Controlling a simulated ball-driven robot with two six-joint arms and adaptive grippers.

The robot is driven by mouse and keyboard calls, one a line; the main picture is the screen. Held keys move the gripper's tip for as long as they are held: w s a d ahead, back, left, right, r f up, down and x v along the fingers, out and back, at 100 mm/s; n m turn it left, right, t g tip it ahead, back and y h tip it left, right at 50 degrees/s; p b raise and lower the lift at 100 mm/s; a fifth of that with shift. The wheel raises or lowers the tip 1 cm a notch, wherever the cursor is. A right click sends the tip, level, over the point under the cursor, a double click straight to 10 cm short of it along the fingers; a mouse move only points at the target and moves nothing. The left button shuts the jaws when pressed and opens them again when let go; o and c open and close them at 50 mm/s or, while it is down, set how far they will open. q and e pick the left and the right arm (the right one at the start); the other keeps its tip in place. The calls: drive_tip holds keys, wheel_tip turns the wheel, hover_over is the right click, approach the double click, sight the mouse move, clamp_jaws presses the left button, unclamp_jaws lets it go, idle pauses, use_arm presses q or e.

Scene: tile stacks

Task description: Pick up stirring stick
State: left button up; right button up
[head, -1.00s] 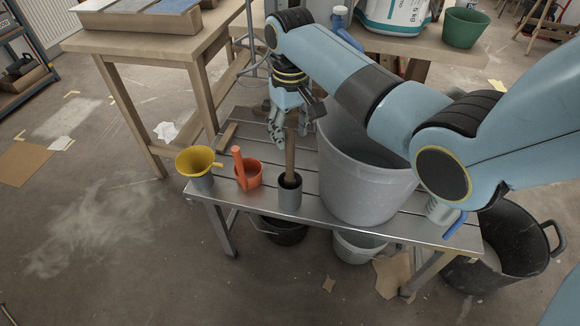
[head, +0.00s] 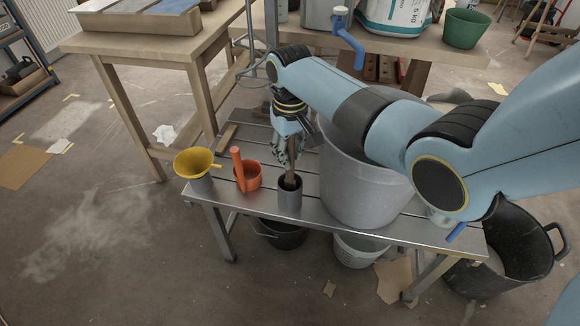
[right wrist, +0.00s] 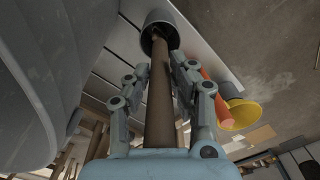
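The stirring stick (head: 290,175) is a brown wooden rod. It stands nearly upright with its lower end inside a grey cup (head: 290,197) on the metal bench. My right gripper (head: 287,153) comes down from above around the upper part of the stick. In the right wrist view the stick (right wrist: 160,100) runs between the two fingers (right wrist: 160,68), which lie against its sides, and its far end goes into the dark mouth of the cup (right wrist: 160,24). The right gripper looks shut on the stick. My left gripper is not in view.
A large grey bucket (head: 362,185) stands close to the right of the cup. An orange pot with a handle (head: 247,175) and a yellow funnel (head: 195,162) are to its left. A wooden table (head: 150,40) is behind left. Black buckets (head: 520,250) stand on the floor.

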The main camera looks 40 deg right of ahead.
clamp_jaws()
